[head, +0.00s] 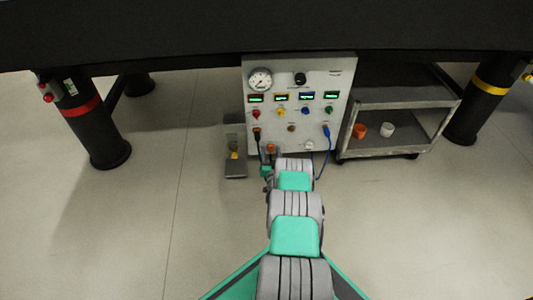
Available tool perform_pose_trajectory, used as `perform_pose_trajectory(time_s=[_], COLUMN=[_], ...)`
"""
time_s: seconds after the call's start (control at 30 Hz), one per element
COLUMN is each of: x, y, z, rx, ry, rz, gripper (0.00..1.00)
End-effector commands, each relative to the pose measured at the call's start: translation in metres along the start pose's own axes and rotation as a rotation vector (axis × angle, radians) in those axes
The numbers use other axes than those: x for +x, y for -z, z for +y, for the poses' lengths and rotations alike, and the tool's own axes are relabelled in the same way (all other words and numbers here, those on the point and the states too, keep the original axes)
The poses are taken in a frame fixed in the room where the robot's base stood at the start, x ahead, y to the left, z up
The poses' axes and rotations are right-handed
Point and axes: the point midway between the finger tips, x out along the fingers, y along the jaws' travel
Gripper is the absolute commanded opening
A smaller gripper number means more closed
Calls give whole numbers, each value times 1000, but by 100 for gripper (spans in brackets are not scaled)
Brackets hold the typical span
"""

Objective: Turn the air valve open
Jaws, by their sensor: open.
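A light grey control panel (346,97) stands under the dark bench. It carries a round white gauge (260,79) at upper left and a black knob (300,79) beside it. Several small coloured knobs sit below lit displays. Lower down is an orange-red fitting (270,148). I cannot tell for sure which of these is the air valve, or how it is turned. My arm reaches toward the panel's lower part. My gripper (267,168) is small and partly hidden by my wrist, open, near the panel's lower left. Contact with any fitting cannot be made out.
A blue cable (325,158) hangs at the panel's right. A grey stand with a yellow part (234,155) is left of the panel. A grey cart (400,104) holds an orange cup (360,131) and a white cup (387,129). Bench legs flank open floor.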

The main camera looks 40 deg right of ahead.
Motion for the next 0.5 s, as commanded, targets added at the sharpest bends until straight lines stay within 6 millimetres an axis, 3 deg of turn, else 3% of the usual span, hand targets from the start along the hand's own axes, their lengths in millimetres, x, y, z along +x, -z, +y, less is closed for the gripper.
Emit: perform_pose_trajectory(time_s=[0.27,0.5], x=[2,2], y=[1,1], z=[1,1], rx=[-1,-1], ry=[-1,-1], rz=[-1,-1], gripper=[52,32])
